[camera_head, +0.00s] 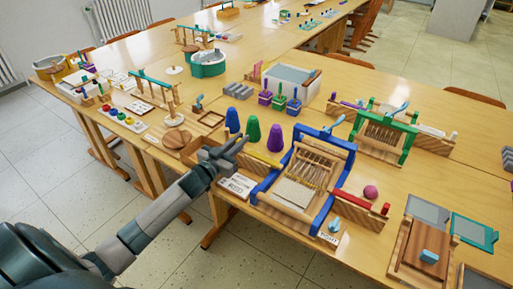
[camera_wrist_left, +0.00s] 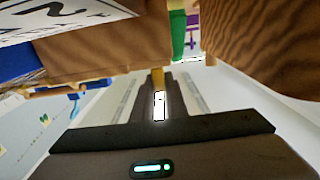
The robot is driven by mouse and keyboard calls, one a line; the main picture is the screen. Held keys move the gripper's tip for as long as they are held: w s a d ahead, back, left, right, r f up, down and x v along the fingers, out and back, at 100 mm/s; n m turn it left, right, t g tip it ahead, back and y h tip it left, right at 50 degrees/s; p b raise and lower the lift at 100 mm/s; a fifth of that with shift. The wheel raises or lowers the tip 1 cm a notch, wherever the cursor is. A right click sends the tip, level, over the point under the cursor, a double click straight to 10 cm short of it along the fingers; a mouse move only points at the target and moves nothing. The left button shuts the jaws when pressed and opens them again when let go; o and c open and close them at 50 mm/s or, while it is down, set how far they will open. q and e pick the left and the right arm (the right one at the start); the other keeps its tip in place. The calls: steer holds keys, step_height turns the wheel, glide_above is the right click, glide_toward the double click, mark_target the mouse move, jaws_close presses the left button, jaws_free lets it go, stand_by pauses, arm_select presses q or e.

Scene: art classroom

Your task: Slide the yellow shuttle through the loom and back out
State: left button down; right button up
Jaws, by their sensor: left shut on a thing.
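The yellow shuttle (camera_head: 262,157) is a thin bar at the left side of the blue-framed loom (camera_head: 325,197), pointing at the loom's side. My left gripper (camera_head: 238,146) is shut on its outer end, to the left of the loom. In the left wrist view a yellow end (camera_wrist_left: 157,76) shows between the fingers of the left gripper (camera_wrist_left: 158,88). Whether the shuttle's far tip is inside the warp threads (camera_head: 313,172), I cannot tell. My right gripper is not in view.
Blue, green and purple cones (camera_head: 275,138) stand behind the gripper. A green loom (camera_head: 385,130) is behind right. A label card (camera_head: 238,184) lies by the loom's left front.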

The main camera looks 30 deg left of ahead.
arm_select(q)
steer(key=shift+a, duration=0.35)
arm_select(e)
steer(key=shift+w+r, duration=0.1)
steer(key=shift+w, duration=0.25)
arm_select(q)
steer(key=c, duration=1.9)
jaws_free()
steer(key=shift+c, duration=0.2)
steer(key=shift+o, duration=0.9)
steer(key=shift+a, duration=0.15)
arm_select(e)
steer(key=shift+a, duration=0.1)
